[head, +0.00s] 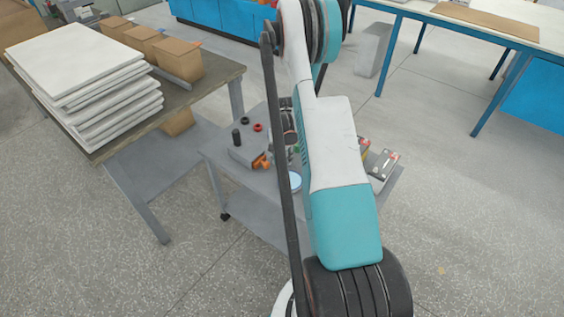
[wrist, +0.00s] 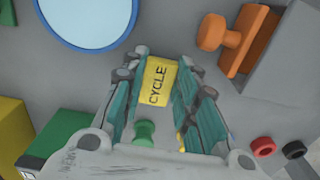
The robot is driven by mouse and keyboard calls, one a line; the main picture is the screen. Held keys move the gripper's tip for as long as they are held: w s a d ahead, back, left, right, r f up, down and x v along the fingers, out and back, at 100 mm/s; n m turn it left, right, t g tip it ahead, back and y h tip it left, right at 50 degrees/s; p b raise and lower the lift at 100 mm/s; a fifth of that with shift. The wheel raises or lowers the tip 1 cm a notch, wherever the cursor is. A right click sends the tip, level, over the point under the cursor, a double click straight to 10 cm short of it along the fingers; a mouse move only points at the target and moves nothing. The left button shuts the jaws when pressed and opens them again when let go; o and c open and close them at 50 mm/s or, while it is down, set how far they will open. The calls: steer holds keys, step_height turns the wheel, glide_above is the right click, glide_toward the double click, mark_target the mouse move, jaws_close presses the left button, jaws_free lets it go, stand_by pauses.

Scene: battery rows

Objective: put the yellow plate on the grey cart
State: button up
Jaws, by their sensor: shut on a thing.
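The yellow plate (wrist: 157,82) bears the word CYCLE and shows in the wrist view between the fingertips of my gripper (wrist: 158,80), which is shut on it. The grey cart (head: 262,183) stands in the middle of the head view, and its grey top (wrist: 185,25) lies below the plate in the wrist view. My gripper is over the cart; my arm hides most of it and the plate in the head view. I cannot tell whether the plate touches the cart top. A green knob (wrist: 145,133) shows between my fingers, nearer the palm.
On the cart are a blue-rimmed round dish (wrist: 88,18), an orange handle (wrist: 235,40) by a grey box, red (wrist: 263,146) and black (wrist: 294,149) rings, and green (wrist: 65,138) and yellow (wrist: 14,135) blocks. A workbench (head: 205,91) with stacked white boards (head: 85,65) stands left.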

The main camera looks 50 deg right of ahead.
steer(key=shift+f, duration=0.35)
steer(key=o, duration=0.9)
step_height(320, 180, up, 12)
steer(key=p, duration=0.5)
steer(key=shift+r, duration=0.2)
